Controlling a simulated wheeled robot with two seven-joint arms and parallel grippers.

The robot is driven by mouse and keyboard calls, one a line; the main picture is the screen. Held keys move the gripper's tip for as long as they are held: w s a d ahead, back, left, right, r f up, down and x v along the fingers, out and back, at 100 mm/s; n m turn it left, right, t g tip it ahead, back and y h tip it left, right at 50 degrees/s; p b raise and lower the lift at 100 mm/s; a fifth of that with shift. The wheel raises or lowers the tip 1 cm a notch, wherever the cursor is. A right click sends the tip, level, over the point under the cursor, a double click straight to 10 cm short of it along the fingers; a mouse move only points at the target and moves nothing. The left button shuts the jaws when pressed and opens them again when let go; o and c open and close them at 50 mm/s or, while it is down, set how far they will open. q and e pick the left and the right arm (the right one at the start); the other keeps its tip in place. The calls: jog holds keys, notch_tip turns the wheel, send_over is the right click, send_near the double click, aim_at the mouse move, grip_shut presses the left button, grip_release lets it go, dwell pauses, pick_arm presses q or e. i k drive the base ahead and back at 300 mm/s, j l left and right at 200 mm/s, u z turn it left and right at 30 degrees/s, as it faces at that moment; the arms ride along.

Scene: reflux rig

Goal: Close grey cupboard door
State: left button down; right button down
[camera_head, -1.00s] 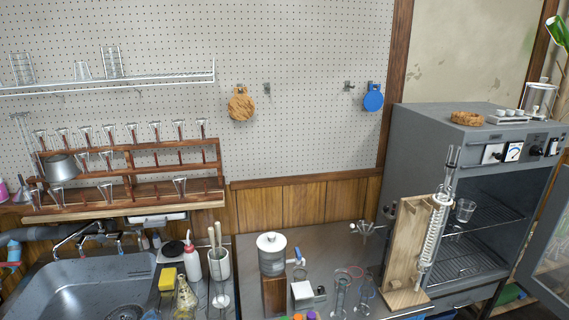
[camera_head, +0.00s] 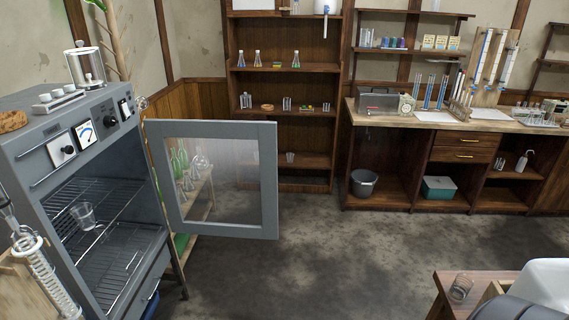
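The grey cupboard (camera_head: 50,187) stands at the left of the head view, with dials along its top panel. Its grey door (camera_head: 272,180) has a glass pane and stands wide open, swung out to the right of the cupboard. The open front shows wire shelves, with a glass beaker (camera_head: 83,215) on the upper one. Neither of my grippers is in view. Nothing touches the door in this view.
A condenser on a wooden stand (camera_head: 25,285) is at the lower left, before the cupboard. Open grey floor (camera_head: 300,270) lies right of the door. A wooden stool or table (camera_head: 450,282) with a glass stands lower right. Shelves (camera_head: 285,110) and a workbench (camera_head: 440,118) line the back.

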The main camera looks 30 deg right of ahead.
aim_at(156, 130)
jog(key=i+l+z, duration=0.3)
jog(key=z, duration=0.15)
jog(key=i+l+z, duration=0.1)
jog(key=i+z, duration=0.75)
jog(key=i+l, duration=0.1)
jog(key=i, duration=0.35)
jog(key=i+l+u, duration=0.1)
jog(key=i, duration=0.4)
jog(key=i+l, duration=0.15)
jog(key=i, duration=0.3)
jog(key=i+l+u, duration=0.1)
jog(key=u, duration=0.35)
jog(key=i+l+u, duration=0.2)
jog(key=u, duration=0.3)
jog(key=i+l+u, duration=0.25)
jog(key=u, duration=0.2)
jog(key=i+l+u, duration=0.15)
jog(key=l+u, duration=0.15)
jog(key=u, duration=0.2)
jog(key=i+l+u, duration=0.15)
jog(key=u, duration=0.25)
jog(key=i+l+u, duration=0.1)
jog(key=l+u, duration=0.45)
jog(key=u, duration=0.2)
jog(key=i+l+u, duration=0.1)
jog(key=l+u, duration=0.3)
jog(key=k+j, duration=0.15)
jog(key=k, duration=0.2)
jog(key=k+j+z, duration=0.15)
jog(key=k, duration=0.2)
